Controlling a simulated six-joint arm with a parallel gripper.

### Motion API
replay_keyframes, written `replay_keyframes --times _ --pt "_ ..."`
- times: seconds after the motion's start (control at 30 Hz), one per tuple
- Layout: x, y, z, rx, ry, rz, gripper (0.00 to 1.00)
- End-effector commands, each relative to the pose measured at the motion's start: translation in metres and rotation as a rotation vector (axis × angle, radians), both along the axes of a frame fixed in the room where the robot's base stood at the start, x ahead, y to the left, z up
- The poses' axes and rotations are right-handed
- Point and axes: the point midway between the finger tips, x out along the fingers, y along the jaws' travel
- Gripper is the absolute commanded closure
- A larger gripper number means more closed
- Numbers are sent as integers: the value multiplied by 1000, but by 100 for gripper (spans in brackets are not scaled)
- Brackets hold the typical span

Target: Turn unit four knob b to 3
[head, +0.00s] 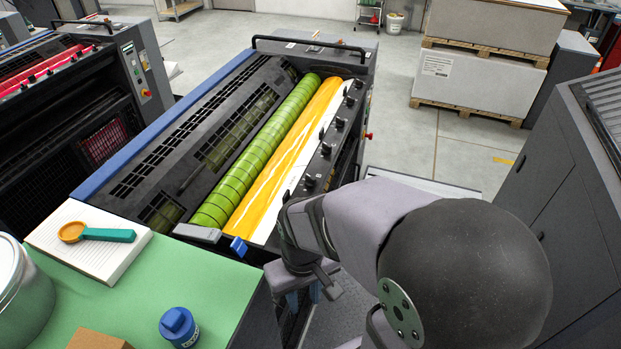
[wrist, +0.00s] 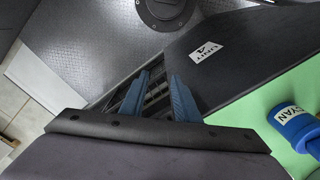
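The ink unit (head: 190,130) has a row of several dark knobs along its right edge, such as the near knob (head: 309,181) and a middle knob (head: 340,122). Their letters and settings are too small to read. A "UNIT 4" label (wrist: 207,52) is on a dark panel in the wrist view. My gripper (head: 304,297) hangs pointing down beside the near end of the unit, apart from the knobs. In the wrist view my gripper (wrist: 160,76) shows two blue fingers with a gap between them, open and empty. No knob shows clearly there.
A green table (head: 150,285) at the near left holds a blue ink jar (head: 179,327), a paper stack (head: 65,240) and an orange-and-teal scoop (head: 95,233). The cyan jar (wrist: 296,125) also shows in the wrist view. A grey cabinet (head: 560,190) stands at right.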

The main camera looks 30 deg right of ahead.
Motion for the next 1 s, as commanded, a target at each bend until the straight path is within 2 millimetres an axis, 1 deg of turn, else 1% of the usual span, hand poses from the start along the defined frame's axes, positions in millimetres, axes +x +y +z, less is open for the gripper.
replay_keyframes --times 0.07,0.17,0.27,0.37,0.4,0.47,0.5,0.57,0.6,0.67,0.7,0.83,0.9,1.0 --pt "5 -1 1 3 -3 1 73" --pt "20 -3 3 11 -13 8 73" --pt "46 -9 8 24 -33 23 73" --pt "83 -20 16 43 -63 47 73" --pt "100 -26 19 52 -78 60 73" --pt "126 -37 24 63 -104 81 73" --pt "143 -46 27 70 -121 97 73" --pt "167 -59 32 79 -149 121 73" --pt "183 -69 36 84 -170 138 73" --pt "205 -85 40 89 -200 165 73" --pt "219 -97 43 92 -221 182 73" --pt "256 -132 52 91 -285 242 73" --pt "271 -148 56 87 -316 270 73" --pt "286 -167 60 81 -351 303 73"
